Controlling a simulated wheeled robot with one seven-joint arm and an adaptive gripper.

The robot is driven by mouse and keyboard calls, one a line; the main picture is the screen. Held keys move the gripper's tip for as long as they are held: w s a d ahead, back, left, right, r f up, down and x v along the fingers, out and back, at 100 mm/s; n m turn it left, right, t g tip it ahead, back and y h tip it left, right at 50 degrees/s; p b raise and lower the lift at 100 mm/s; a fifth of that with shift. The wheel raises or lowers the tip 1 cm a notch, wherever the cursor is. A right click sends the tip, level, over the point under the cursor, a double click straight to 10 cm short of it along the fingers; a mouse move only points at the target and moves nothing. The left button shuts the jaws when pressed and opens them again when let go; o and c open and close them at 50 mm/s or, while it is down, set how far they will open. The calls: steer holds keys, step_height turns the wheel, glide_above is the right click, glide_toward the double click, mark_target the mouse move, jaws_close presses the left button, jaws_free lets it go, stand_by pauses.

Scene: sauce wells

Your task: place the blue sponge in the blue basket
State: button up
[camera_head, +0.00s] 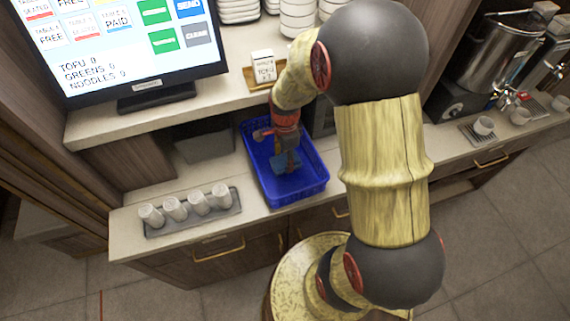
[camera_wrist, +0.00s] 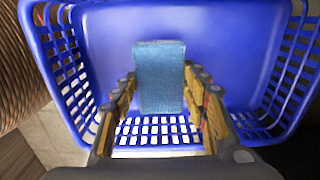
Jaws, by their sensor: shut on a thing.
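The blue sponge (camera_wrist: 160,80) is a light blue block between my gripper's fingers in the wrist view. My gripper (camera_wrist: 160,95) is shut on it, with one finger on each side. The blue basket (camera_head: 317,184) stands on the counter in the head view, and my gripper (camera_head: 287,163) reaches down inside its walls. In the wrist view the basket (camera_wrist: 240,50) surrounds the sponge, with its slotted wall below. The sponge also shows in the head view (camera_head: 281,163), partly hidden by my gripper. I cannot tell whether it touches the basket floor.
A grey tray (camera_head: 192,228) with several upturned cups stands left of the basket. A screen (camera_head: 120,45) stands on the raised shelf behind, near a small card holder (camera_head: 263,66). Stacked white dishes are at the back. Metal urns (camera_head: 497,55) and cups stand at right.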

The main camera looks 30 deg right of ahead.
mark_target(285, 164)
steer(key=shift+w+f, duration=0.2)
steer(key=shift+f, duration=0.15)
steer(key=shift+f+b, duration=0.4)
steer(key=shift+f, duration=1.05)
steer(key=shift+f, duration=0.15)
steer(key=o, duration=1.1)
